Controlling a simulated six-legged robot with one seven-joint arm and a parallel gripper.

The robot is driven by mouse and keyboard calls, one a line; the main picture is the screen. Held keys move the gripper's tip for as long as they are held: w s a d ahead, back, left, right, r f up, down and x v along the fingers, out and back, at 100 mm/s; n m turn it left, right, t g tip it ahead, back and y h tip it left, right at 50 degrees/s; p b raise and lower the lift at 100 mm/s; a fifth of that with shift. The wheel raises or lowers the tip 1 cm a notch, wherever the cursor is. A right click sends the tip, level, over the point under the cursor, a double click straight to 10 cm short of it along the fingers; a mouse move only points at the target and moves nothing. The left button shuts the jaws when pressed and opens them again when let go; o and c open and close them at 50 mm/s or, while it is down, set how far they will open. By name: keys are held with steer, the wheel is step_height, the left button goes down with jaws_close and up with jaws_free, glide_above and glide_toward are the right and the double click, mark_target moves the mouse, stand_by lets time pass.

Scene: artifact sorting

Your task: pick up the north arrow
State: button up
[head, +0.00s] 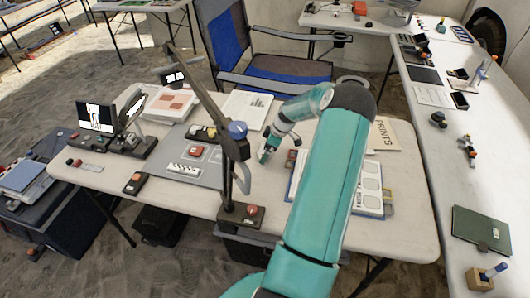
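I cannot pick out the north arrow for certain. A small white strip with black marks (183,168) lies on the grey mat (213,184) on the near table; whether it is the north arrow or a scale bar is too small to tell. My gripper (268,153) is at the end of my teal arm, low over the middle of this table, to the right of the mat. Its fingers are small and partly hidden by my arm, so I cannot tell whether they are open or hold anything. My arm also hides part of the table.
A lamp-like jointed stand (213,115) rises from the table's front edge, left of my gripper. A small screen (97,117) stands at the left end. Printed sheets (247,110) and a book marked PRINTS (385,135) lie around. A blue folding chair (280,75) stands behind.

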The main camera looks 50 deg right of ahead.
steer(key=c, duration=0.9)
steer(key=shift+r, duration=0.15)
